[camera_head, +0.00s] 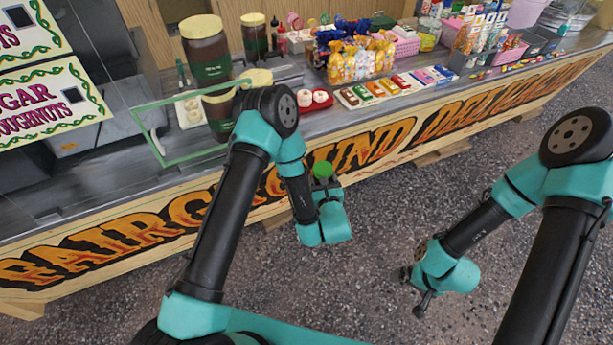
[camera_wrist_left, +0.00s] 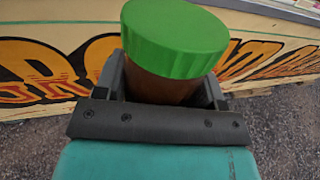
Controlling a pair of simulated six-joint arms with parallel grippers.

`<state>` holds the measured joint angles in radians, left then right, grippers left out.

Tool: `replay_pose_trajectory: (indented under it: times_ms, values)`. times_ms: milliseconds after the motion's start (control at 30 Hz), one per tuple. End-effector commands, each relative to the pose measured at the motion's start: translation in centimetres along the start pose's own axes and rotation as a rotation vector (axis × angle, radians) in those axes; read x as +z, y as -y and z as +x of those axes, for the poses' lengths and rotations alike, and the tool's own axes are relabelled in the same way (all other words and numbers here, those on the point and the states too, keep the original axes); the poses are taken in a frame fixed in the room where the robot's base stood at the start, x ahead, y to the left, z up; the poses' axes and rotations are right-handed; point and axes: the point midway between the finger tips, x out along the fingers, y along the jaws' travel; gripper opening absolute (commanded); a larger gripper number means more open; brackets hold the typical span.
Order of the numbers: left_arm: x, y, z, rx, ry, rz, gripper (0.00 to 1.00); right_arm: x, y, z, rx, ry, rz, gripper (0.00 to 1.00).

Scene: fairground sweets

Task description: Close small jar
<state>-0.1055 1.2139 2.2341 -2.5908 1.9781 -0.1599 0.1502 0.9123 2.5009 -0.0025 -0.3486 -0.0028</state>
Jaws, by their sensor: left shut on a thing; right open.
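A small brown jar (camera_wrist_left: 160,87) with a bright green lid (camera_wrist_left: 178,38) stands between the fingers of my left gripper (camera_wrist_left: 163,92) in the left wrist view. The gripper is shut on the jar's body, below the lid. The lid sits over the jar's mouth; whether it is tight cannot be told. In the head view the green lid (camera_head: 322,170) shows at my left gripper (camera_head: 323,184), in front of the counter, and the jar's body is mostly hidden. My right gripper (camera_head: 413,291) is open and empty, low over the floor at the right, apart from the jar.
The counter (camera_head: 300,133) runs across the back. Large brown jars (camera_head: 206,55) with cream lids stand at its left, near a green-edged frame (camera_head: 182,157). Bagged sweets (camera_head: 362,62), a red tray (camera_head: 318,106) and snack boxes (camera_head: 375,88) fill its middle. The speckled floor (camera_head: 380,215) in front is clear.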

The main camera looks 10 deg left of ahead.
Motion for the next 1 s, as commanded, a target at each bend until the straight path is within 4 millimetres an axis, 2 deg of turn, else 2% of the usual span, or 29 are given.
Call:
replay_pose_trajectory:
  times_ms: [200,333,667,700,800,933,1000]
  values:
    - [-0.6,3.5,-0.9,-0.151,0.001,-0.001,0.15,0.0,0.0,0.0,0.000,0.000,0.000,1.00]
    - [-0.8,4.7,-1.2,-0.204,0.001,-0.002,0.15,0.0,0.0,0.0,0.000,0.000,0.000,1.00]
    - [-0.8,5.2,-1.4,-0.227,0.001,0.000,0.15,0.0,0.0,0.0,0.000,0.000,0.000,1.00]
    - [-0.9,5.1,-1.4,-0.226,0.000,0.000,0.00,0.0,0.0,0.0,0.000,0.000,0.000,0.99]
    - [-0.9,5.1,-1.4,-0.226,0.000,0.000,0.00,-0.2,0.1,0.0,0.000,-0.001,-0.007,0.89]
    - [-0.8,5.1,-1.4,-0.226,0.000,0.000,0.00,-1.3,0.7,0.0,-0.003,-0.008,-0.056,0.88]
    - [-0.8,5.1,-1.4,-0.225,0.001,0.000,0.00,-2.4,1.5,0.1,-0.006,-0.015,-0.112,0.88]
